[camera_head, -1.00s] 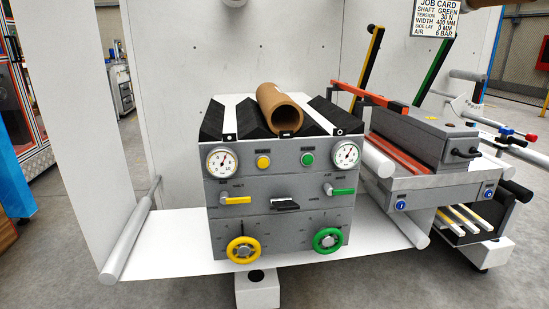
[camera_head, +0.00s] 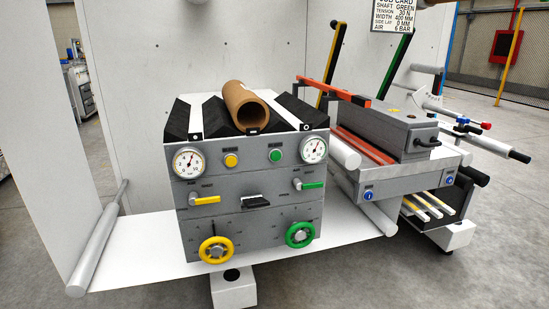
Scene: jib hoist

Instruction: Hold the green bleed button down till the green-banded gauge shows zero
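The green bleed button (camera_head: 275,155) sits on the upper right of the grey control box's front (camera_head: 230,219). The green-banded gauge (camera_head: 314,150) is just right of it, a white dial whose needle is too small to read surely. A yellow button (camera_head: 231,160) and a second gauge (camera_head: 188,162) are on the left. Below are a yellow lever (camera_head: 206,200), a green lever (camera_head: 311,185), a yellow handwheel (camera_head: 216,250) and a green handwheel (camera_head: 300,234). Neither of my grippers is in view, and nothing touches the green button.
A brown cardboard tube (camera_head: 243,102) lies on black V-blocks on the box. To the right stands a grey machine (camera_head: 405,135) with an orange bar (camera_head: 333,91) and projecting rods. A white roller (camera_head: 97,240) is at the left. The floor in front is clear.

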